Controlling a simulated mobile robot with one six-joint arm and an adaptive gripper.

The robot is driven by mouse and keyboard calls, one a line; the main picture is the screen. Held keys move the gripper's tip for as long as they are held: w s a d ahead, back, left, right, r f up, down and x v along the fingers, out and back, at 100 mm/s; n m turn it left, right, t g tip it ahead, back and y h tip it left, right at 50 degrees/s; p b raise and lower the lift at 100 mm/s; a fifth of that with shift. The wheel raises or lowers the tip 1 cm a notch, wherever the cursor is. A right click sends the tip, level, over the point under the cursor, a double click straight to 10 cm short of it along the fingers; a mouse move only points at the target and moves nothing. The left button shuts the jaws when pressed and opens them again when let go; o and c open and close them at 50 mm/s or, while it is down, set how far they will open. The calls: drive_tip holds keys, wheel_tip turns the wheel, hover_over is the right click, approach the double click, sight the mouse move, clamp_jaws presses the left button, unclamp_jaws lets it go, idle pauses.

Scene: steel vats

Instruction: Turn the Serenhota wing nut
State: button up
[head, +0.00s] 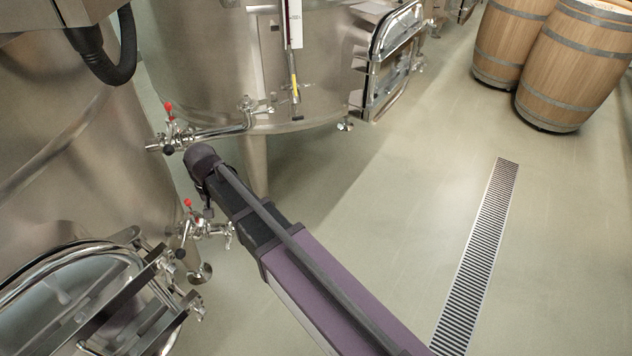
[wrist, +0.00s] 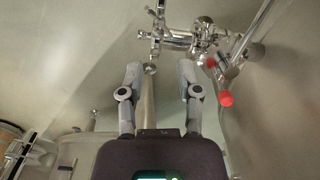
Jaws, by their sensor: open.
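In the wrist view, a shiny steel valve fitting (wrist: 190,38) with clamps lies just beyond my fingertips. A small steel piece at its left end (wrist: 157,22) looks like a wing nut, but it is too small to be sure. My gripper (wrist: 160,67) is open and empty, its two grey fingers apart below the fitting. A small round steel knob (wrist: 151,68) shows between the fingertips, and I cannot tell its depth. In the head view, a steel valve fitting (head: 190,228) with a red knob sits beside my arm's end; my gripper is mostly hidden there. No name label is readable.
A steel vat (head: 80,150) with an oval hatch (head: 60,300) stands at left, and another vat (head: 205,60) stands behind. A second red-knobbed valve (head: 170,135) is close to my arm. Barrels (head: 565,70) stand far right. Open floor with a drain grate (head: 478,255) lies right.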

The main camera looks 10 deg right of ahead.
drive_tip(key=shift+r+p, duration=2.05)
drive_tip(key=shift+r, duration=0.35)
drive_tip(key=s+d+r+m+p, duration=0.1)
drive_tip(key=s+d, duration=0.1)
drive_tip(key=d, duration=2.5)
drive_tip(key=shift+r+p, duration=0.4)
drive_tip(key=shift+d, duration=0.1)
drive_tip(key=w+a+f+n+b, duration=0.1)
drive_tip(key=a+n, duration=0.7)
drive_tip(key=a, duration=1.9)
drive_tip(key=shift+f+n+b, duration=0.3)
drive_tip(key=shift+f+b, duration=0.5)
drive_tip(key=shift+w+f, duration=0.1)
drive_tip(key=shift+f, duration=0.1)
